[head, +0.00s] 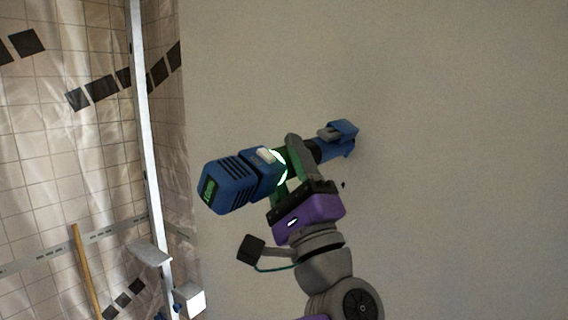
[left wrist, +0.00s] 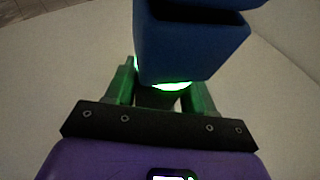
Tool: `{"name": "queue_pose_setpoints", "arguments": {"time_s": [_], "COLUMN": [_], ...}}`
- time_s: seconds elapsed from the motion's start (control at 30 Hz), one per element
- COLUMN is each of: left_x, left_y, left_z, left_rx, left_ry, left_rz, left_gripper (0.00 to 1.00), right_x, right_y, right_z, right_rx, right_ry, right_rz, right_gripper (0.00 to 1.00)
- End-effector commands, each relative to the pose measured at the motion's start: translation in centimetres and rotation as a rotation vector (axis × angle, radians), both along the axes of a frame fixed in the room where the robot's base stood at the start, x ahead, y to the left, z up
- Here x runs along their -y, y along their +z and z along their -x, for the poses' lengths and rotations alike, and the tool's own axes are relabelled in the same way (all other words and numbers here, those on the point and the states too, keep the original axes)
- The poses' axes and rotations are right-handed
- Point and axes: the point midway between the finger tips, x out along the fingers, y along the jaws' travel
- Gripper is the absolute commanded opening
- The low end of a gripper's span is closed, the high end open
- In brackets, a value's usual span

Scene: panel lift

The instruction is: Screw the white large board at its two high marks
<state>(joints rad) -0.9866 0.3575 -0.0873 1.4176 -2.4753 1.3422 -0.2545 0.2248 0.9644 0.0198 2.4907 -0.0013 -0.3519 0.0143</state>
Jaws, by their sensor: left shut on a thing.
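The white large board (head: 460,150) fills the middle and right of the head view; its left edge runs down near the tiled wall. My left gripper (head: 290,162) is shut on a blue power screwdriver (head: 230,183), whose nose points up and right at the board. Whether the tip touches the board cannot be told. A green light glows at the grip. The left wrist view shows the blue tool (left wrist: 190,45) between my fingers (left wrist: 160,95). A small dark spot (head: 343,184) shows on the board below the tool's nose. My right gripper is not in view.
A tiled wall (head: 60,160) with dark tiles and a sheen like clear sheeting lies at the left. A pale metal upright (head: 150,150) stands before it. A wooden stick (head: 86,270) leans at the lower left. The board's right side is clear.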

Motion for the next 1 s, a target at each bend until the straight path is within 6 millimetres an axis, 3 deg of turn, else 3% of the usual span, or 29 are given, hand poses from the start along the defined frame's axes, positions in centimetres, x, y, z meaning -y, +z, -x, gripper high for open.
{"name": "queue_pose_setpoints", "arguments": {"time_s": [1.0], "left_x": [0.56], "left_y": [0.27], "left_z": [-0.76], "left_rx": [0.007], "left_ry": [-0.002], "left_rz": [0.003], "left_gripper": [0.00], "right_x": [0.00], "right_y": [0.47], "right_z": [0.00], "right_rx": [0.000], "right_ry": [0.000], "right_rz": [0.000], "right_gripper": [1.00]}}
